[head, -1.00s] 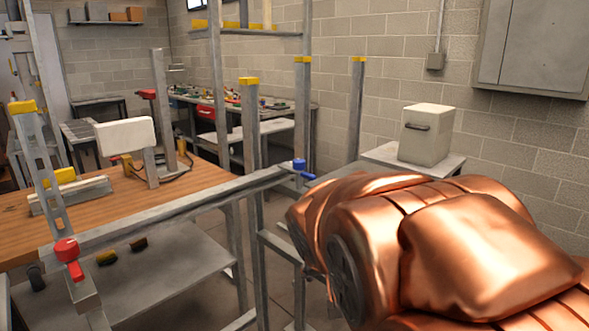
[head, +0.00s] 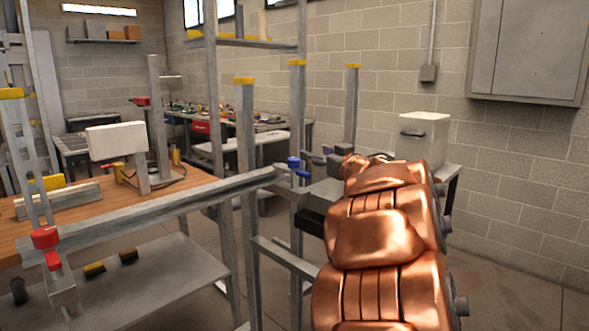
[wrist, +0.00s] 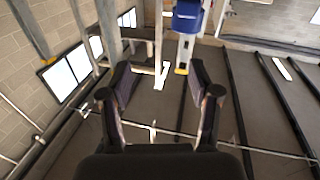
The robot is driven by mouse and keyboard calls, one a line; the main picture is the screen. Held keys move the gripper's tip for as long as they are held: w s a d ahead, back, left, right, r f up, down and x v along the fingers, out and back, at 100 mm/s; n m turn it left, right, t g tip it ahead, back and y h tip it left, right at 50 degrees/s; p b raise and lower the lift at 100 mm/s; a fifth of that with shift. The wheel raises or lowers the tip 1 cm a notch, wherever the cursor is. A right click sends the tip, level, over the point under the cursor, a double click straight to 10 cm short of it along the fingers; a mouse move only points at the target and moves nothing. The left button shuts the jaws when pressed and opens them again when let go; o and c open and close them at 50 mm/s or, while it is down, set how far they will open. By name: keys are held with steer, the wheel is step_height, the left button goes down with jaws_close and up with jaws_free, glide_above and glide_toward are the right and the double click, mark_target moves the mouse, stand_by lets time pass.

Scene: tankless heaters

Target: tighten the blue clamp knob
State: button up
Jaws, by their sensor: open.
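The blue clamp knob (head: 294,163) with its small blue lever sits at the right end of a grey metal rail (head: 170,207) in the head view. In the wrist view the blue knob (wrist: 187,17) shows at the top edge, partly cut off, beyond the fingertips and right of centre. My gripper (head: 319,155) is just right of the knob in the head view, partly hidden behind my copper-coloured arm. In the wrist view my gripper (wrist: 160,76) has its two dark fingers spread apart, with nothing between them. The knob appears apart from the fingers.
A red clamp knob (head: 45,237) sits at the rail's left end. Upright metal posts (head: 246,200) with yellow caps stand left of my arm. A wooden bench (head: 185,187) lies behind the rail. A white box (head: 424,140) stands on a side table behind my arm.

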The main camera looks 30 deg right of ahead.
mark_target(298, 162)
steer(key=shift+w+a+f+n+g+y+b, duration=0.2)
steer(key=shift+w+a+f+y, duration=0.35)
steer(key=shift+w, duration=0.6)
steer(key=shift+w+a+f+n+g+y+b, duration=0.1)
steer(key=shift+w+a+f+n+y+b, duration=0.15)
steer(key=shift+w+a+f+y, duration=0.6)
steer(key=shift+w+a+f+n+g+y+b, duration=0.15)
steer(key=shift+w+n+y+b, duration=0.15)
steer(key=shift+w, duration=1.15)
steer(key=c, duration=1.2)
